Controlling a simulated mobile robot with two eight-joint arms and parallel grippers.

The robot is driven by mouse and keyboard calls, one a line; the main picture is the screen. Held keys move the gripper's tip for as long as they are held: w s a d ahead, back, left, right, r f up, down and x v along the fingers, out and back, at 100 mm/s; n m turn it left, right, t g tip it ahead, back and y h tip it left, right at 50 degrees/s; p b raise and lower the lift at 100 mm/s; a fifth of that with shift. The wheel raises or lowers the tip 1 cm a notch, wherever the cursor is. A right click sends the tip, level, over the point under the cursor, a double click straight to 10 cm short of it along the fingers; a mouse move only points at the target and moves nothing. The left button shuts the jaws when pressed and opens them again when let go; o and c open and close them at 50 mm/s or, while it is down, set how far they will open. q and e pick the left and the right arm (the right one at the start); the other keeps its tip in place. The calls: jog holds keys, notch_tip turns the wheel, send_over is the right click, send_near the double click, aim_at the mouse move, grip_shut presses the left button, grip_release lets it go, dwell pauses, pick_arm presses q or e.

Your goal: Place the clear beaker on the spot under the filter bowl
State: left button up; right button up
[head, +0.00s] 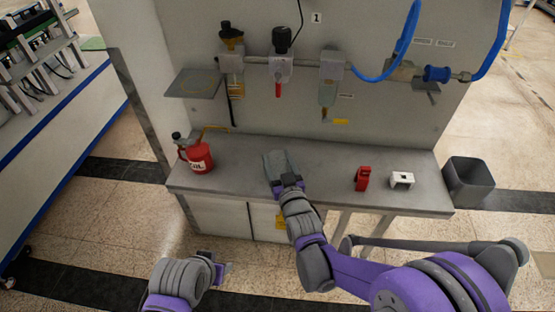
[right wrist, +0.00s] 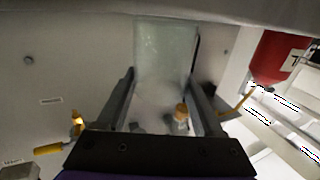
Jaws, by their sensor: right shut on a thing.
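The clear beaker (head: 276,162) is at the end of my right gripper (head: 287,182), over the front middle of the grey bench. In the right wrist view the see-through beaker (right wrist: 166,50) sits between the two fingers of the right gripper (right wrist: 161,80), which is shut on it. I cannot tell whether its base touches the bench. The filter bowl (head: 328,93) hangs on the back panel, behind and to the right of the beaker, with a yellow lever (head: 340,122) below it. No marked spot is clear on the bench under it. My left gripper (head: 222,272) is low in front of the bench; its jaws are unclear.
A red oil can (head: 197,157) stands at the bench's left. A red object (head: 362,178) and a white block (head: 402,180) stand at its right front. A dark bin (head: 469,182) is beyond the right end. The bench (head: 325,155) is bare under the filter bowl.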

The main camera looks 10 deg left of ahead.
jog(key=shift+f, duration=0.2)
jog(key=o, duration=1.3)
jog(key=shift+o, duration=0.2)
jog(key=shift+r, duration=0.15)
jog(key=shift+s+r, duration=0.1)
jog(key=shift+r, duration=0.1)
jog(key=b+v, duration=0.1)
jog(key=v, duration=1.1)
